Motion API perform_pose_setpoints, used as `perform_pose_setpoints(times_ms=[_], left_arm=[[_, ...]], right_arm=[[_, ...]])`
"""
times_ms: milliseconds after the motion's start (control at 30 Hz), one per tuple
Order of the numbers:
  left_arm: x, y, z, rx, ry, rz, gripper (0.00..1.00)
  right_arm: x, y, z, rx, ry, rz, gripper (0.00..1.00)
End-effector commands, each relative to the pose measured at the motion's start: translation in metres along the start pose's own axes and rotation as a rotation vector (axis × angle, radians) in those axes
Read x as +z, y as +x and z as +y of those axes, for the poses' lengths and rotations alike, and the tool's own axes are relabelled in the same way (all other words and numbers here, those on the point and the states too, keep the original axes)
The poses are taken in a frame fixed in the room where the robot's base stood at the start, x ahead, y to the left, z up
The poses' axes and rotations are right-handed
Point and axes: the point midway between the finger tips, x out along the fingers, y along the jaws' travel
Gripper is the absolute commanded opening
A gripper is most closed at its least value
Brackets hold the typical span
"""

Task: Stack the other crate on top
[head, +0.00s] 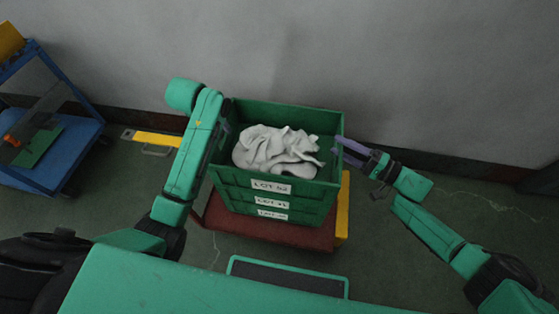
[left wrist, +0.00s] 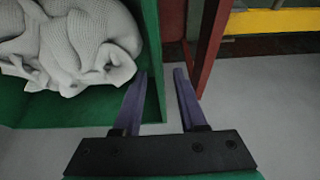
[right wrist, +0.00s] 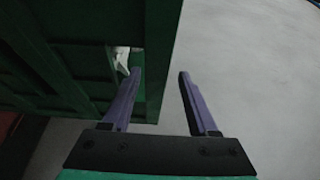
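Green crates are stacked, with three labels showing; the top crate (head: 262,187) reads LOT 52 and holds white cloth socks (head: 272,150). The lower crates (head: 270,208) sit under it. My left gripper (head: 226,130) is at the top crate's left side. In the left wrist view its open fingers (left wrist: 162,72) stand apart, one on the sock side of the green wall and one outside. My right gripper (head: 340,150) is at the right side. In the right wrist view its fingers (right wrist: 160,73) are spread about a green edge, by an opening showing white. Contact cannot be told.
The stack stands on a low red platform (head: 300,234) with a yellow part (head: 343,205) at right. A blue cart (head: 80,145) with tools stands at far left. A grey wall (head: 400,70) is close behind. Floor at right is clear.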

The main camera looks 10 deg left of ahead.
Motion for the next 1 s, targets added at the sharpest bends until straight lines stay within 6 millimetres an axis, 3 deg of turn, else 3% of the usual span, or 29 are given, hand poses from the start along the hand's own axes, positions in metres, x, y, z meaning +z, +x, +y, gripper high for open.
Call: perform_pose_setpoints(times_ms=[167,267,567,1000], left_arm=[[0.0,-0.003,0.001,0.001,0.001,0.001,0.41],[-0.001,-0.017,0.001,0.002,0.001,0.003,0.41],[-0.002,-0.102,-0.002,-0.004,0.001,0.009,0.41],[0.0,-0.12,0.0,0.0,0.0,0.0,0.41]], right_arm=[[0.0,0.001,0.0,-0.001,0.0,-0.001,0.6],[0.001,0.001,0.0,-0.001,0.0,-0.001,0.6],[0.001,0.001,0.0,-0.001,0.0,-0.002,0.6],[0.0,-0.006,0.001,0.001,0.001,0.0,0.6]])
